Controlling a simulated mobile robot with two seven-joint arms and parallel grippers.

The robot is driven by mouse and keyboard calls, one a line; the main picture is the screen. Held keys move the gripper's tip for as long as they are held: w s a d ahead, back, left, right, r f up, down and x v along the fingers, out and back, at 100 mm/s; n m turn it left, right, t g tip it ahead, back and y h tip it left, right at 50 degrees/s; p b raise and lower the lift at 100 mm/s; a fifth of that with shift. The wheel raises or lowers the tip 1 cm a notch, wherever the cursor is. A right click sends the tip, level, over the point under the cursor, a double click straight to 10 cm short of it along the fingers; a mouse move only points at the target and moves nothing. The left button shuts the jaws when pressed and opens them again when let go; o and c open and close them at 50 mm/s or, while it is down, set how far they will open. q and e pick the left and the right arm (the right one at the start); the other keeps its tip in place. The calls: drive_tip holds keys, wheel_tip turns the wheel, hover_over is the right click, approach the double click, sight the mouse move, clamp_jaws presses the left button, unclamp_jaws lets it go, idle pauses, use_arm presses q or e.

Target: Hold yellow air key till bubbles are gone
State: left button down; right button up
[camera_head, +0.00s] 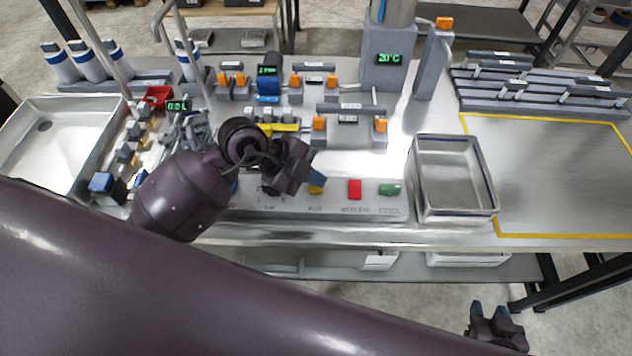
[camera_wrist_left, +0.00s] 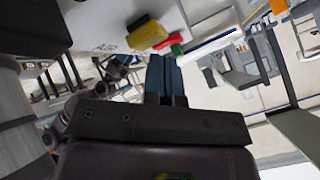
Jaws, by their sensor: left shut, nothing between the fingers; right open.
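The yellow air key (camera_head: 316,189) sits on the grey key panel (camera_head: 290,205), left of a red key (camera_head: 355,189) and a green key (camera_head: 390,189). My left gripper (camera_head: 318,179) is shut and empty, its fingertips at the yellow key and partly covering it. In the left wrist view, the shut fingers (camera_wrist_left: 162,60) point toward the yellow key (camera_wrist_left: 147,33), near an "AIR" label. I cannot tell whether they touch or press it. My right gripper (camera_head: 490,308) is open and empty, low at the right, in front of the table. I cannot make out any bubbles.
A steel tray (camera_head: 458,210) stands right of the panel, beside a yellow-outlined area (camera_head: 560,180) that is clear. Behind are valves with orange knobs (camera_head: 319,123) and a grey column with a 20°C display (camera_head: 389,58). A sink (camera_head: 55,140) is at the left.

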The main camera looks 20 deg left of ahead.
use_arm(q)
drive_tip(key=shift+f, duration=0.55)
idle(1.4)
drive_tip(key=shift+r+p, duration=1)
drive_tip(key=shift+p, duration=0.15)
drive_tip(key=shift+r, duration=2.5)
